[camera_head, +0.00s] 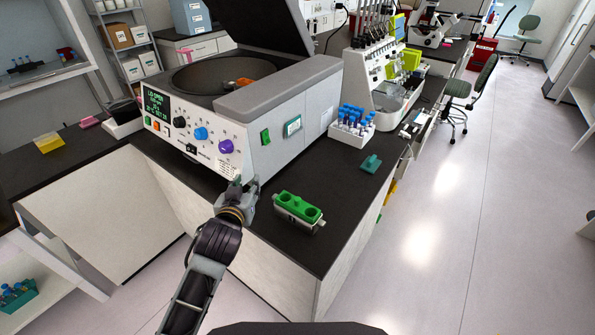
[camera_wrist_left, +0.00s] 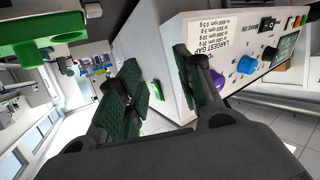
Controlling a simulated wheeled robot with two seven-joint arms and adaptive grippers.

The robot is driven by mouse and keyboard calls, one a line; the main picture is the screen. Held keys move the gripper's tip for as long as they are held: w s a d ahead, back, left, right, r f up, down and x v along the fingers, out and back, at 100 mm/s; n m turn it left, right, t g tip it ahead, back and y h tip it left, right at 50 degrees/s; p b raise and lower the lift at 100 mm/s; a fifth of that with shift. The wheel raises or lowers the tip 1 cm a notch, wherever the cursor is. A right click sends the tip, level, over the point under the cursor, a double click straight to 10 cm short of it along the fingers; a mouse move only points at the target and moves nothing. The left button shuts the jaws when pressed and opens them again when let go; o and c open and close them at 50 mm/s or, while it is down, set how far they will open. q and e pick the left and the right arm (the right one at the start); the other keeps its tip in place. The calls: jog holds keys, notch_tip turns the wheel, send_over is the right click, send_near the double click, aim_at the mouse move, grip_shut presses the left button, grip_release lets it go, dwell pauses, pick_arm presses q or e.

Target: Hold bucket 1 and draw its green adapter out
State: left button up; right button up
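Bucket 1 (camera_head: 299,226) is a small grey metal holder standing upright on the black bench top, in front of the centrifuge's side. Its green adapter (camera_head: 299,205), with round wells, sits in its top. In the left wrist view the green adapter (camera_wrist_left: 42,30) shows at the upper left, partly cut off. My left gripper (camera_head: 246,190) is left of the bucket, close to the centrifuge's front corner, and apart from the bucket. In the left wrist view its two dark green finger pads stand apart with nothing between them (camera_wrist_left: 160,88). My right gripper is not in view.
The centrifuge (camera_head: 285,122) has its lid open and an orange part (camera_head: 241,82) in its bowl. A white rack of blue-capped tubes (camera_head: 351,130) and a teal block (camera_head: 371,163) stand behind the bucket. Bare bench surrounds the bucket; the bench edge is close in front.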

pick_arm(q)
jog(key=w+d+r+m+t+h, duration=0.1)
jog(key=d+r+m+t+h, duration=0.25)
jog(key=d+r+h, duration=0.4)
jog(key=w+d+r+m+t+h, duration=0.15)
jog(key=d+r+m+h, duration=0.25)
jog(key=d+r, duration=0.7)
jog(key=s+d+r+m+g+h, duration=0.4)
jog(key=s+d+m+g+h, duration=0.5)
jog(key=s+d+m+g, duration=0.75)
jog(key=w+a+f+m+g+y, duration=0.2)
jog(key=f+g+y, duration=0.1)
jog(key=f+y, duration=0.35)
jog(key=w+a+f+m+g+y, duration=0.1)
jog(key=f+m+g+y, duration=0.1)
jog(key=f+g+y, duration=0.45)
jog(key=w+a+f+n+t+y, duration=0.2)
jog(key=w+a+t+y, duration=0.1)
jog(key=a, duration=0.6)
jog(key=w+a+f+n+t+y, duration=0.2)
jog(key=w+a+y, duration=0.3)
jog(key=w+a, duration=0.3)
jog(key=shift+a+n+t, duration=0.3)
jog(key=shift+a+t, duration=0.2)
jog(key=shift+t, duration=0.2)
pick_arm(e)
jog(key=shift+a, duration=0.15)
